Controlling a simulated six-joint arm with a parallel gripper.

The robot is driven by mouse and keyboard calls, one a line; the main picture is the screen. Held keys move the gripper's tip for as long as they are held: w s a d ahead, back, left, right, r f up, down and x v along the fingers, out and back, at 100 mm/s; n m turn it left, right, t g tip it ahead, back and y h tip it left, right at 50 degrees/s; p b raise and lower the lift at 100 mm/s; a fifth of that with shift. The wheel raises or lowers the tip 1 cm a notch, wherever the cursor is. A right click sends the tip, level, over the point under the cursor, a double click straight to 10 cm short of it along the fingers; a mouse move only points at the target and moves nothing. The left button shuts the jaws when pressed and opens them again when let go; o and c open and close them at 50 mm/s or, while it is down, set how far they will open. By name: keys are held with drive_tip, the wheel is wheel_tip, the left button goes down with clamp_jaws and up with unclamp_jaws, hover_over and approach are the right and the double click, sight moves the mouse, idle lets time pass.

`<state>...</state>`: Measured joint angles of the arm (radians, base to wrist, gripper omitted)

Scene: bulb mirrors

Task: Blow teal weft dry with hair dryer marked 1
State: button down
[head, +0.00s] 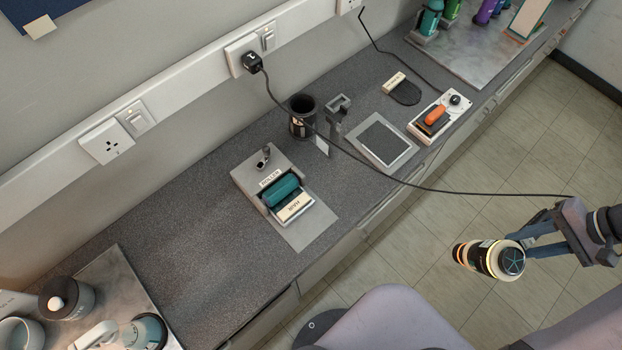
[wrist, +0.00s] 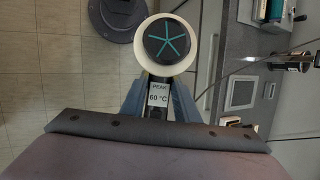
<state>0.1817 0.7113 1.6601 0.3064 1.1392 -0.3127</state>
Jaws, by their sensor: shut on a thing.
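The hair dryer (head: 482,259) is dark with a pale band, glowing yellow rings and a teal star on its round end. My gripper (head: 535,248) is shut on it, holding it over the floor, right of the counter. In the wrist view, the fingers (wrist: 158,102) close on both sides of the handle, below the dryer's round white-rimmed end (wrist: 170,44); a tag there reads "PEAK 60 °C". The teal weft (head: 281,189) lies as a roll on a grey stand (head: 306,232), beside "ROLLER" and "HAIR" labels. The dryer is well apart from the weft.
A black cord runs from the wall plug (head: 251,62), across the counter, toward my gripper. A dark cup (head: 302,117), a bracket (head: 337,109), a framed pad (head: 383,141) and an orange-switch box (head: 433,118) stand behind the counter edge. A chair (head: 385,318) is in front.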

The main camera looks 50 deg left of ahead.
sight(518, 254)
drive_tip(key=shift+s, duration=1.6)
drive_tip(key=shift+w, duration=0.1)
drive_tip(key=shift+w+p, duration=0.45)
drive_tip(key=shift+w, duration=1.3)
drive_tip(key=shift+s, duration=0.1)
drive_tip(key=shift+s, duration=1.75)
